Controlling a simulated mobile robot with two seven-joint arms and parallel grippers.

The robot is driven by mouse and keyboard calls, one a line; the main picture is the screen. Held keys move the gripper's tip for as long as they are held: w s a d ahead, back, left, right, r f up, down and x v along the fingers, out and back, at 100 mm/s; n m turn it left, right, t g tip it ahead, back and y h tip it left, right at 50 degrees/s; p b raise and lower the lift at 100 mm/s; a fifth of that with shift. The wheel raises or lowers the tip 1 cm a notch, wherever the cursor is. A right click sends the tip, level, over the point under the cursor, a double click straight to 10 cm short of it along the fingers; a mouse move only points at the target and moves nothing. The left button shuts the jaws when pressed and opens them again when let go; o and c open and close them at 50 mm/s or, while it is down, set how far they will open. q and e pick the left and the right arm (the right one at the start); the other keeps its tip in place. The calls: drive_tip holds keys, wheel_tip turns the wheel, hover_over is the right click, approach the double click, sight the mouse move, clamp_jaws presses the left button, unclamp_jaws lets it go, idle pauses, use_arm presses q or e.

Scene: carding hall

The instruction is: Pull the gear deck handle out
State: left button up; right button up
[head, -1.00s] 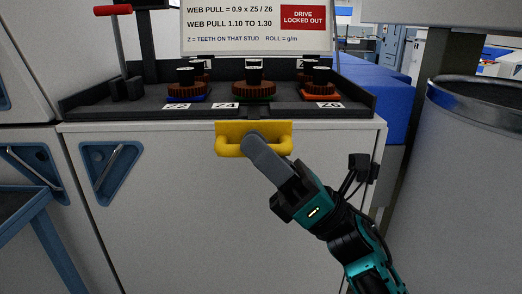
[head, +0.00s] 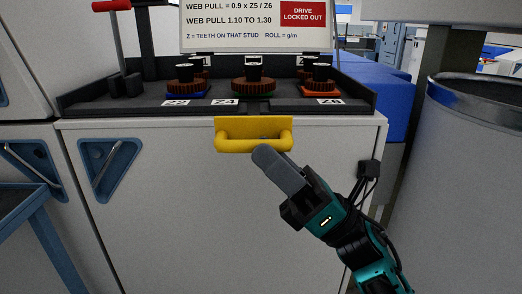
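The yellow gear deck handle (head: 225,142) is a bar on a yellow plate, on the front of a pale cabinet just below the dark gear deck (head: 130,108). My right gripper (head: 266,154) reaches up from the lower right, its grey fingertip at the lower right part of the handle bar. The fingers line up in this view, so I cannot see any gap between them, or whether they touch the bar. My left gripper is not in view.
Brown toothed gears (head: 253,86) on studs stand on the deck below a sign (head: 255,27). A red-knobbed lever (head: 111,6) rises at the left. A large grey can (head: 465,190) stands close on the right. A blue frame (head: 42,225) is at the lower left.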

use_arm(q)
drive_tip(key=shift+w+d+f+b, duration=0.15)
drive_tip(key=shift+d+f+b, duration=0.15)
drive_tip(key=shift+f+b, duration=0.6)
use_arm(e)
drive_tip(key=v, duration=1.1)
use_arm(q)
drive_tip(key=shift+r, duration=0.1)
